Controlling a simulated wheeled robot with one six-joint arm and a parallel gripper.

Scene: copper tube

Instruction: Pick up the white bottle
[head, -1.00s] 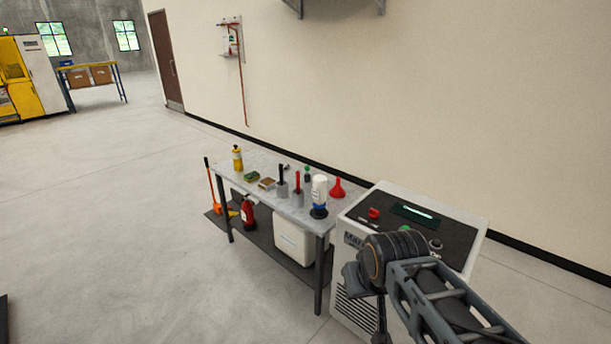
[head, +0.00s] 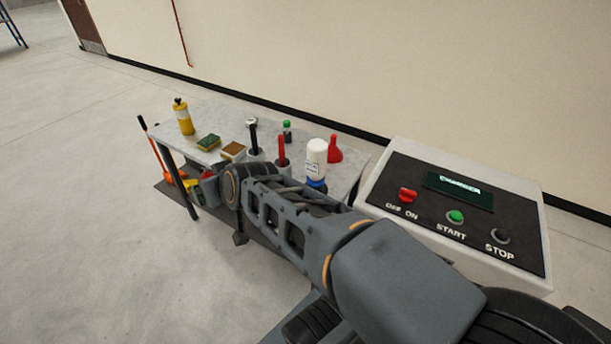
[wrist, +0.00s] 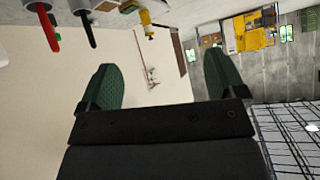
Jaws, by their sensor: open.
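The white bottle (head: 316,155) stands upright on the grey table (head: 212,116), near its right end, with a blue band low on it. My arm hides what is just below it. In the head view my arm reaches across the front of the table, and the gripper's fingers cannot be made out there. In the wrist view my gripper (wrist: 163,85) is open and empty, its two green fingers wide apart.
A red funnel (head: 334,150), a green-capped bottle (head: 287,132), holders with red (head: 281,150) and black (head: 252,137) handles, sponges (head: 208,142) and a yellow bottle (head: 183,117) share the table. A charger cabinet (head: 460,215) stands right. Floor at left is clear.

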